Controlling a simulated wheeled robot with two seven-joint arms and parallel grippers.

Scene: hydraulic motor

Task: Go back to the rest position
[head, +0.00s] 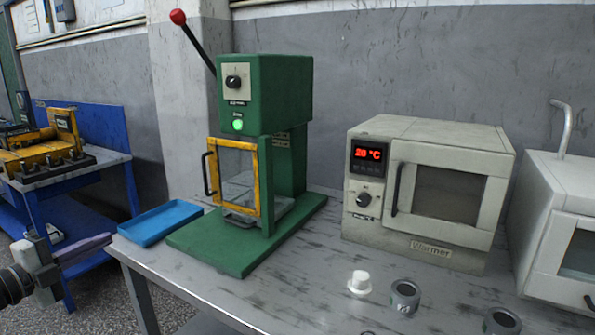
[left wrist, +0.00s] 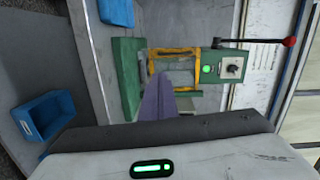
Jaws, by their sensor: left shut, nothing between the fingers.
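My left gripper (head: 106,241) is at the left of the head view, just off the table's left edge, below the blue tray. Its purplish fingers are shut with nothing between them. They also show in the left wrist view (left wrist: 158,96), in front of the green press. My right gripper is in neither view. The green press (head: 282,92) stands on the table with its yellow-framed door (head: 258,190) closed, its green light lit and its red-knobbed lever raised to the left.
The grey table (head: 310,270) holds a blue tray (head: 160,222), a warmer (head: 430,245) reading 20 °C, a white part (head: 360,281) and grey rings (head: 404,297). Another white machine (head: 560,200) stands at right. A blue bench (head: 85,175) is at far left. A blue bin (left wrist: 45,115) shows in the left wrist view.

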